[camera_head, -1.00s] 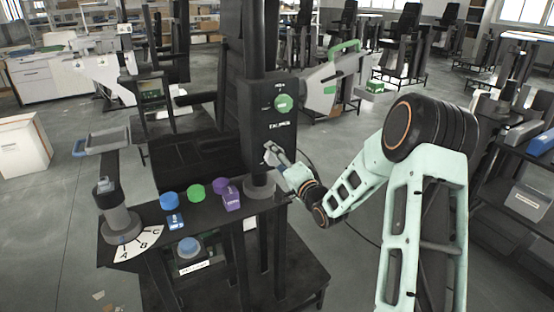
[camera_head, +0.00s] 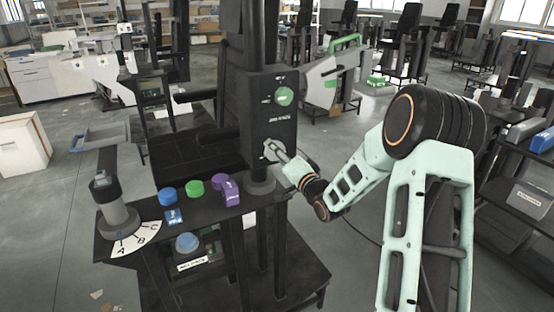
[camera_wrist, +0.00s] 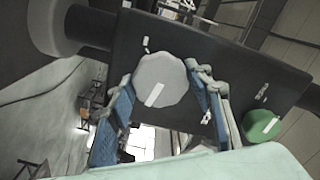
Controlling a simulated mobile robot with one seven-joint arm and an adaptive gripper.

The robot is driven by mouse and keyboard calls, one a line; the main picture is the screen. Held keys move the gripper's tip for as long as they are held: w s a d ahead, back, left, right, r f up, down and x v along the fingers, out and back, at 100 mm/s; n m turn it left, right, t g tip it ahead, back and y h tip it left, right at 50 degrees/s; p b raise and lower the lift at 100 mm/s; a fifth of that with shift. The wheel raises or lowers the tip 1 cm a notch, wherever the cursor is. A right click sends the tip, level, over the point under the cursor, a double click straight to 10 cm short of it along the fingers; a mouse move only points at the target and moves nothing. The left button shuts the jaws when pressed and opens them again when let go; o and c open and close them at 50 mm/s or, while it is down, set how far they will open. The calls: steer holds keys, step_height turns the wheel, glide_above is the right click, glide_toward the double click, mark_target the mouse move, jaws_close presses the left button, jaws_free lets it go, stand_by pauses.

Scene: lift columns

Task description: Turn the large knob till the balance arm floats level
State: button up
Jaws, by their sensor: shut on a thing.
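The large knob (camera_wrist: 162,82) is a pale grey disc with a white index bar, on the face of a dark control box (camera_wrist: 215,50). In the wrist view the blue-padded fingers of my gripper (camera_wrist: 165,98) stand on both sides of it, closed on its rim. The index bar is tilted. In the head view my gripper (camera_head: 279,152) meets the box (camera_head: 270,120) low on its front and mostly hides the knob. I cannot tell for sure which part is the balance arm; a grey arm with a green handle (camera_head: 343,43) slopes behind the box at right.
A green knob (camera_head: 284,97) is higher on the box, also in the wrist view (camera_wrist: 262,126). Blue, green and purple knobs (camera_head: 195,188), a lever with an A-B-C dial (camera_head: 136,240) and a blue button (camera_head: 187,243) are to the left. A loose cable hangs beside my arm.

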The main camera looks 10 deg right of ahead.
steer(key=shift+d+f+n+b, duration=0.1)
steer(key=shift+n+b, duration=7.7)
steer(key=shift+b, duration=1)
steer(key=o, duration=1.1)
steer(key=shift+s, duration=0.1)
steer(key=v, duration=1.1)
steer(key=shift+s+d, duration=0.15)
steer(key=shift+s, duration=0.2)
